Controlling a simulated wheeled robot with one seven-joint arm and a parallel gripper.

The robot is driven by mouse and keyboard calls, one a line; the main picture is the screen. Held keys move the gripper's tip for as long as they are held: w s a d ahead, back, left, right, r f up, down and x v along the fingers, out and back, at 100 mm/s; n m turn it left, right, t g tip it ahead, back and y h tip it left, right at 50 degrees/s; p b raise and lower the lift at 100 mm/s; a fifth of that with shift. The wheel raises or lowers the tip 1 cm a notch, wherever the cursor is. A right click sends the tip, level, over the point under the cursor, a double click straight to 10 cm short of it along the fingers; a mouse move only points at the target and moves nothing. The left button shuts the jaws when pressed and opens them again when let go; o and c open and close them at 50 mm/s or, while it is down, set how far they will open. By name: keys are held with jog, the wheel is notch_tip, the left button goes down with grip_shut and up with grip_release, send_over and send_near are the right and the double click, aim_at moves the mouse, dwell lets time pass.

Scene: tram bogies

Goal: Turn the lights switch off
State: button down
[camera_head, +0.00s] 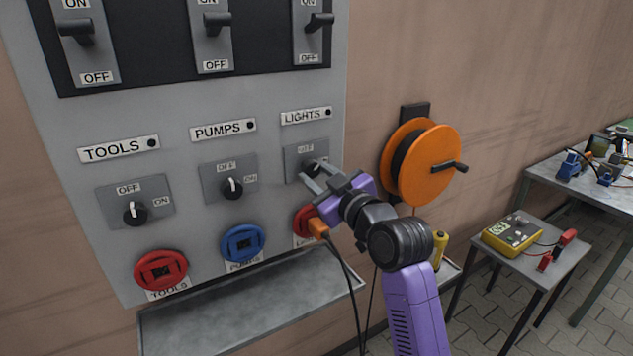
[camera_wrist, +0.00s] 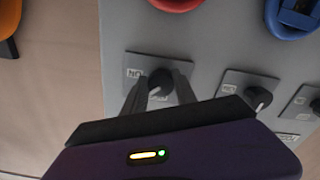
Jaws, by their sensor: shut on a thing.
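The lights switch is a black rotary knob (camera_head: 308,167) on a small grey plate (camera_head: 292,170) under the LIGHTS label (camera_head: 306,116). My gripper (camera_head: 312,176) reaches it from the lower right, and its two grey fingers are shut on the knob. In the wrist view the knob (camera_wrist: 160,82) sits between the fingertips, with the ON mark showing to its left.
The pumps knob (camera_head: 232,188) and tools knob (camera_head: 135,213) are to the left. Below are red (camera_head: 161,271) and blue (camera_head: 242,243) round sockets and a grey ledge (camera_head: 250,297). An orange cable reel (camera_head: 432,170) hangs close to the right of my gripper.

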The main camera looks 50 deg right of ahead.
jog(key=n+b, duration=0.2)
jog(key=n, duration=0.2)
jog(key=shift+d, duration=0.1)
jog(key=n, duration=0.2)
jog(key=n+b, duration=0.1)
jog(key=n, duration=0.1)
jog(key=shift+r+n, duration=0.2)
jog(key=shift+n, duration=0.1)
jog(key=shift+b, duration=0.3)
jog(key=shift+n, duration=0.3)
jog(key=c, duration=1)
grip_release()
jog(key=shift+s, duration=0.1)
jog(key=b+v, duration=0.1)
jog(key=v, duration=0.6)
jog(key=shift+s, duration=0.3)
